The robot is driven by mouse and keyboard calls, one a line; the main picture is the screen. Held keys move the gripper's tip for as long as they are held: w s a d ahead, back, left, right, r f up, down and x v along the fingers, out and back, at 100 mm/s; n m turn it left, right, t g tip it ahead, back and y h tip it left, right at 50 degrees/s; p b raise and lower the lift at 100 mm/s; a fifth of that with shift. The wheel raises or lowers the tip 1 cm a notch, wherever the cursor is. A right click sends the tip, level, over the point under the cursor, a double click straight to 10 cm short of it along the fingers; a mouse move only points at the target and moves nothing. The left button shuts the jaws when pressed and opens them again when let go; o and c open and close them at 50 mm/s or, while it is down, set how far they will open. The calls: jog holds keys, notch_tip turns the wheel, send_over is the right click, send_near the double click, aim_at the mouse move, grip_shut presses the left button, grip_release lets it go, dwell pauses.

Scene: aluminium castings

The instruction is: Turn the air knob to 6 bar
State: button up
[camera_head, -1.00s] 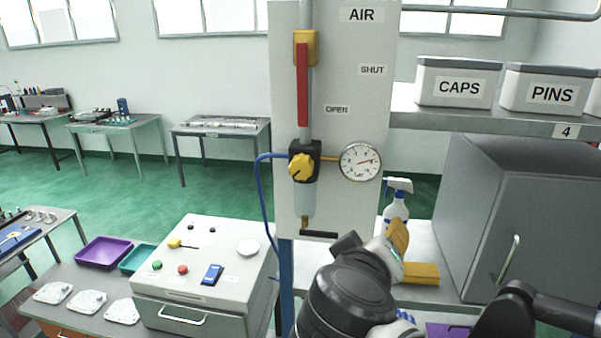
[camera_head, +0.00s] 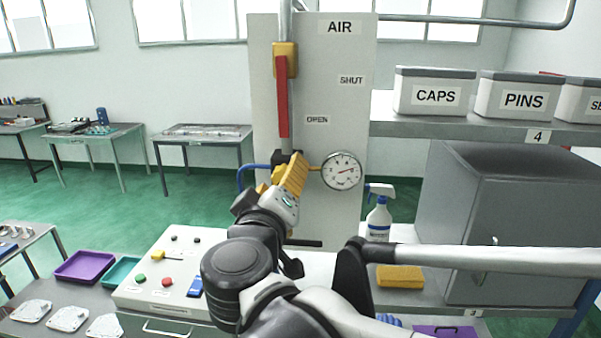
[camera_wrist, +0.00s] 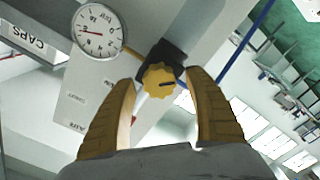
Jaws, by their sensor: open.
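The yellow air knob (camera_wrist: 158,80) sits on a black regulator body (camera_wrist: 168,56) and shows between my fingers in the wrist view. It has a scalloped rim and a dark pointer mark. My gripper (camera_wrist: 162,112) is open, its two yellow fingers spread on either side of the line to the knob; I cannot tell whether they touch it. In the head view my gripper (camera_head: 288,180) covers the knob. The round gauge (camera_head: 342,171) stands right of it on the AIR panel (camera_head: 340,75), with a red needle pointing right; it also shows in the wrist view (camera_wrist: 97,30).
A red valve lever (camera_head: 283,95) hangs down above the regulator. A blue hose (camera_head: 243,176) runs left of it. A spray bottle (camera_head: 379,216), a yellow sponge (camera_head: 400,277) and a grey cabinet (camera_head: 480,220) stand to the right. A control box (camera_head: 160,280) is below left.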

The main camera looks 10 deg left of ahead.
jog(key=shift+w, duration=0.4)
jog(key=c, duration=1.2)
jog(key=shift+n, duration=0.3)
jog(key=n+b, duration=0.1)
jog(key=n, duration=0.2)
jog(key=shift+f+n, duration=0.1)
jog(key=shift+n, duration=0.2)
jog(key=shift+n+b, duration=0.55)
jog(key=shift+n, duration=1.85)
